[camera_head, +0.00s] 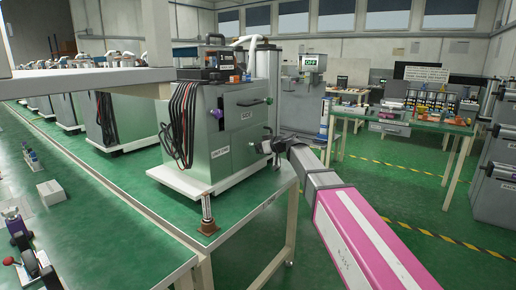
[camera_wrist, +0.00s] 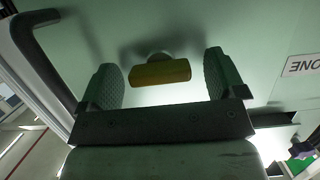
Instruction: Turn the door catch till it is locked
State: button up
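The door catch (camera_wrist: 160,73) is a yellow bar knob on a short round stem, on the pale green door of a cabinet (camera_head: 226,130). In the wrist view it lies crosswise between the two fingers of my gripper (camera_wrist: 160,66). The fingers are apart, with a visible gap on each side of the knob. In the head view my gripper (camera_head: 266,146) is at the lower right of the cabinet front, and it hides the catch there.
The cabinet stands on a green-topped table (camera_head: 245,205). A small post (camera_head: 207,210) stands at the table's near corner.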

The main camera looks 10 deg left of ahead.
jog(key=v, duration=1.1)
jog(key=s+d+f+m+g+h, duration=0.1)
jog(key=s+d+f+m+h, duration=0.25)
jog(key=d+f, duration=0.7)
jog(key=s+d+f+m+g+h, duration=0.1)
jog(key=s+d+f+m+h, duration=0.25)
jog(key=d+f, duration=0.65)
jog(key=s+d+f+m+g+h, duration=0.2)
jog(key=s+d+f+m+h, duration=0.1)
jog(key=s+d+f, duration=0.4)
jog(key=s+d+f+m+g+h, duration=0.1)
jog(key=s+d+f+m+h, duration=0.2)
jog(key=s+d+f, duration=0.3)
notch_tip(320, 180, down, 5)
jog(key=shift+s+d+r+g, duration=0.1)
jog(key=shift+s+d+g, duration=0.3)
jog(key=shift+d, duration=0.45)
